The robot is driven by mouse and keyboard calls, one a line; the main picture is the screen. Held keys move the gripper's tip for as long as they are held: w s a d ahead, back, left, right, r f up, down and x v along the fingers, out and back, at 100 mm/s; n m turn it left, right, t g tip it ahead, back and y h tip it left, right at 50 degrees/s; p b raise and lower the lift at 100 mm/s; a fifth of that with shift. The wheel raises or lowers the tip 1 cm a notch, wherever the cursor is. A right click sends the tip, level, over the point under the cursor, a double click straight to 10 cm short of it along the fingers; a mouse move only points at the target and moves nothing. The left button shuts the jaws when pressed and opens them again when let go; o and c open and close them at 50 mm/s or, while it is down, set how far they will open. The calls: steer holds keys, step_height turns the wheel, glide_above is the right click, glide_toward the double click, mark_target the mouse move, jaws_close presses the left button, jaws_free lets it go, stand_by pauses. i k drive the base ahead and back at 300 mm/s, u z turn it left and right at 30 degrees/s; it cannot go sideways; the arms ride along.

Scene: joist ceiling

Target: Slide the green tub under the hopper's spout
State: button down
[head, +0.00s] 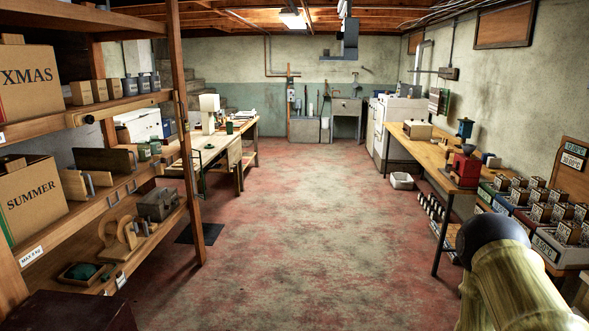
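A small green tub-like container (229,128) stands on the left workbench, far off. Just left of it is a tall white upright thing (209,103), which may be the hopper. It is too small for me to make out a spout. I cannot tell whether the green container is under it or only beside it; it looks to stand to the right. My arm shows at the lower right as a pale yellow link with a dark rounded end. My gripper is not in view.
The left workbench (212,149) stands beyond wooden shelving (150,101). A dark mat (199,234) lies on the floor nearby. The middle floor (300,220) is clear. At right are a long bench (425,151), a white floor bin (401,181) and several crates (560,251).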

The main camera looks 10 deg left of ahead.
mark_target(229, 125)
steer(key=u, duration=0.2)
steer(key=i, duration=2.95)
steer(key=u, duration=0.4)
steer(key=i, duration=1.7)
steer(key=u, duration=0.35)
steer(key=i, duration=1.75)
steer(key=u, duration=0.25)
steer(key=i, duration=1.7)
steer(key=u, duration=0.1)
